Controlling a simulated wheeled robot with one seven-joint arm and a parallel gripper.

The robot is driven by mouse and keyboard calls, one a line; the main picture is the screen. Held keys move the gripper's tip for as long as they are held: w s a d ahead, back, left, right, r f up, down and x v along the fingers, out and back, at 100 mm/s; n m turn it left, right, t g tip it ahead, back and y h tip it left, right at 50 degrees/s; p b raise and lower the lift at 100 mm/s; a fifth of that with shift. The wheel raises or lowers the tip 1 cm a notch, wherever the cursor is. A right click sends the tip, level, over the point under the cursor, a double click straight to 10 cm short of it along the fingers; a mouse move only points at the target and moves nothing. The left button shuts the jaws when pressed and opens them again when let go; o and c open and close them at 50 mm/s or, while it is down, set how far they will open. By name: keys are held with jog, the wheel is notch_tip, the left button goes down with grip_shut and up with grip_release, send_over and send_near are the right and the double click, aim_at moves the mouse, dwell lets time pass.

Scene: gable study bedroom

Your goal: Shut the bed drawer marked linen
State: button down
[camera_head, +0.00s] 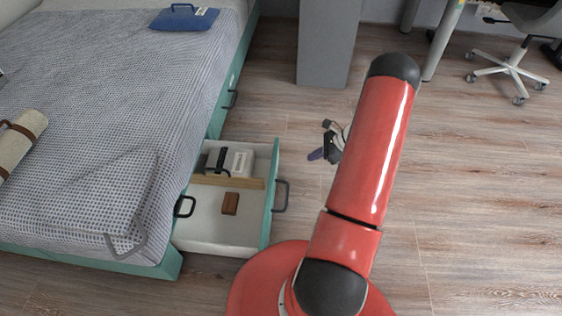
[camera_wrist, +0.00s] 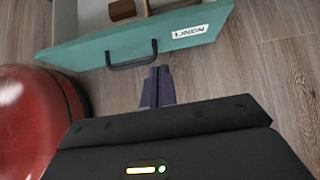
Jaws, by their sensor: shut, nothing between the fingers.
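The bed drawer marked linen (camera_head: 217,220) is pulled out from the side of the bed in the head view. It has a green front, a white inside and a dark handle (camera_head: 281,196). In the wrist view its green front (camera_wrist: 200,24) carries a white label (camera_wrist: 188,31) reading LINEN, right of the dark handle (camera_wrist: 131,61). My gripper (camera_wrist: 158,72) is shut and empty, its fingertips just outside the drawer front, close to the handle's right end. I cannot tell whether they touch. In the head view my gripper (camera_head: 315,155) shows partly behind my arm, right of the drawer.
The drawer holds a white box (camera_head: 240,162), a wooden divider and a small brown block (camera_head: 230,203). Another green drawer front (camera_head: 226,98) is flush farther along the bed (camera_head: 95,130). A grey column (camera_head: 326,45) and a wheeled chair (camera_head: 510,65) stand behind. Floor at right is clear.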

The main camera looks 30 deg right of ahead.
jog(key=w+a+r+x, duration=0.1)
jog(key=r+x, duration=0.1)
jog(key=x, duration=1.1)
jog(key=shift+a, duration=0.25)
jog(key=w+a+b, duration=0.1)
jog(key=w+a, duration=0.4)
jog(key=a, duration=0.2)
jog(key=w+a+b, duration=0.2)
jog(key=w+a, duration=0.3)
jog(key=a, duration=0.2)
jog(key=w+a+b, duration=0.2)
jog(key=w+a, duration=0.2)
jog(key=a, duration=0.4)
jog(key=shift+w, duration=0.4)
jog(key=shift+d, duration=0.1)
